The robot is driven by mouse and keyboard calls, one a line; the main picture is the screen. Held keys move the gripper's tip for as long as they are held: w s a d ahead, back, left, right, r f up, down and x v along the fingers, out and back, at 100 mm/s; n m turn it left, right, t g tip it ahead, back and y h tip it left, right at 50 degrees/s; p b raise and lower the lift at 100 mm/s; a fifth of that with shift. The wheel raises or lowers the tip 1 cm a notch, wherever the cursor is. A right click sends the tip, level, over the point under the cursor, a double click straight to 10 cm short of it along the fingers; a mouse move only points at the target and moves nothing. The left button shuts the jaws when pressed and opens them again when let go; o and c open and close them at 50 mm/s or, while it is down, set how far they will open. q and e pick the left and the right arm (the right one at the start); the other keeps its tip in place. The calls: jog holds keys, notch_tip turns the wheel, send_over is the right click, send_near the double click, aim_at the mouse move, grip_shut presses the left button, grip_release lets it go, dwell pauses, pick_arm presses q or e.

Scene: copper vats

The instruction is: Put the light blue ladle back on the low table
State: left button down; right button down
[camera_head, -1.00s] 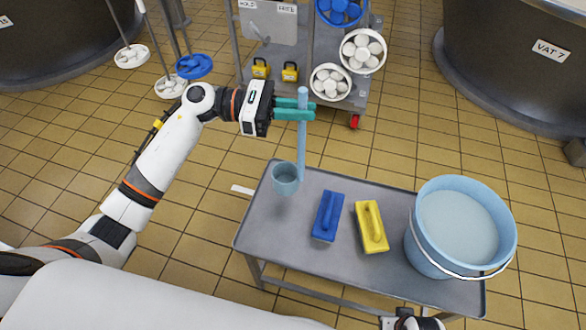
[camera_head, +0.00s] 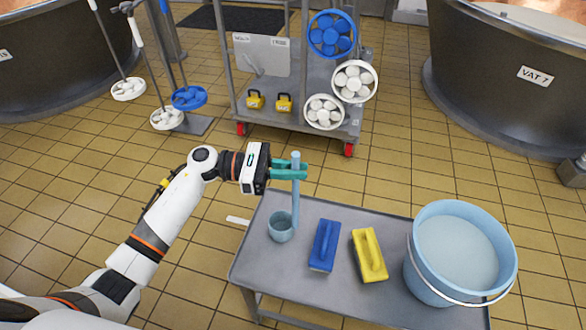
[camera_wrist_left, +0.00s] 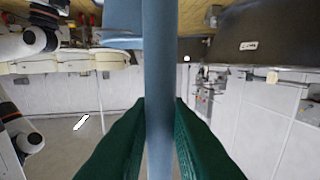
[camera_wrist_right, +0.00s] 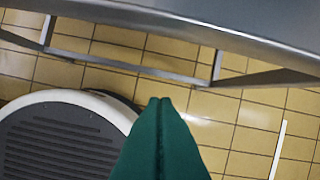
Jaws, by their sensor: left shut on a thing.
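The light blue ladle (camera_head: 280,227) hangs upright with its cup at the left end of the grey low table (camera_head: 250,258). Whether the cup touches the tabletop I cannot tell. My left gripper (camera_head: 298,172) is shut on the upper part of its handle. The handle runs between the green fingers in the left wrist view (camera_wrist_left: 159,60). My right gripper (camera_wrist_right: 160,102) has its fingertips together with nothing between them, beside the table's edge and above the floor in the right wrist view.
On the table, a blue brush (camera_head: 324,246) and a yellow brush (camera_head: 369,255) lie right of the ladle. A blue bucket (camera_head: 425,275) stands at the right end. A grey cart (camera_head: 300,120) stands behind. The tabletop around the cup looks clear.

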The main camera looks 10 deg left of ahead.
jog(key=shift+r, duration=0.15)
pick_arm(q)
jog(key=shift+f, duration=0.1)
jog(key=c, duration=1.4)
grip_release()
pick_arm(e)
jog(key=shift+s+r, duration=0.1)
jog(key=shift+r, duration=0.45)
